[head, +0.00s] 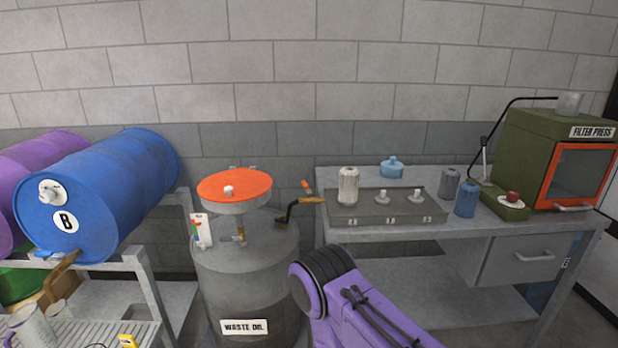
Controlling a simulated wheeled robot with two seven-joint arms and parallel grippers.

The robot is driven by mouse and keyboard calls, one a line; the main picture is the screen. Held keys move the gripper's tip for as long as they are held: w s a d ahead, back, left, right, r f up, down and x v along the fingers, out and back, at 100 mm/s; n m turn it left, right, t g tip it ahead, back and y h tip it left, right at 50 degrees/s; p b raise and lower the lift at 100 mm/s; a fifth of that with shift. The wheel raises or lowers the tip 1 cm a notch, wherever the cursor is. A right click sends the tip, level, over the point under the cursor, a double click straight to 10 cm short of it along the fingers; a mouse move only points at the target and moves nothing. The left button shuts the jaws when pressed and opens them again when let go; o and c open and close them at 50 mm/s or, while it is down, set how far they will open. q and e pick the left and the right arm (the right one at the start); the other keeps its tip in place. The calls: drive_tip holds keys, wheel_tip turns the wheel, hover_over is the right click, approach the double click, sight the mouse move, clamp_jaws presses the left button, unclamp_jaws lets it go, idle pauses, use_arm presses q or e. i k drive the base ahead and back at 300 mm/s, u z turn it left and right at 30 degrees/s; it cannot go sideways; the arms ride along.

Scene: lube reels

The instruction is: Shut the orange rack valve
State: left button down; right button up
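I cannot make out an orange rack valve in the head view. The rack (146,283) at the left holds a blue drum (125,180) marked B, with a pale round fitting on its front end. A purple drum (38,158) lies behind it at the left edge, partly cut off. A brown handle-like piece (62,268) shows below the blue drum. Part of my purple arm rises from the bottom middle, but neither of my grippers is in view.
A waste oil drum (245,275) with an orange-topped pan (234,186) stands in the middle. A bench (500,232) at the right carries a grey case (385,207), filters and a green filter press (545,150). A jug (28,328) stands at the lower left.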

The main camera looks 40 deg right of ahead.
sight(305, 184)
drive_tip(key=z, duration=0.65)
drive_tip(key=i, duration=0.85)
drive_tip(key=z, duration=0.95)
